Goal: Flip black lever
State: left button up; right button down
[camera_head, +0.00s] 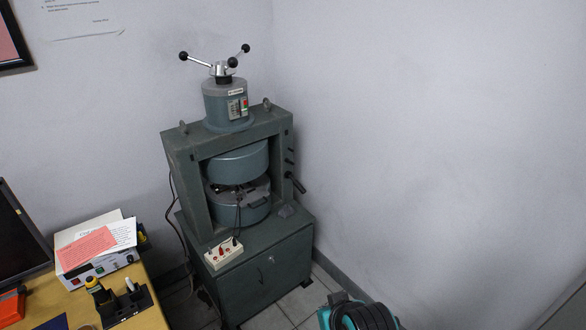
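A grey-green magnet machine (185,165) stands in the corner on a cabinet of the same colour. A black lever (296,183) sticks out from the right side of its frame, tilted, with its thick end toward the lower right. On top, a silver handle hub (221,70) carries arms with black ball knobs. Two round pole pieces, an upper one (237,163) and a lower one (240,208), face each other with a narrow gap inside the frame. Neither of my grippers shows in the head view.
A wooden desk (140,318) at lower left holds a monitor (18,240), papers and instruments. A white box with leads (223,253) sits on the cabinet (265,280) front. A teal and black object (362,314) is cut off at the bottom. Tiled floor (297,303) shows between.

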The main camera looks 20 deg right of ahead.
aim_at(295, 183)
jog(key=i+l+u, duration=0.1)
jog(key=i+l, duration=0.55)
jog(key=i, duration=0.1)
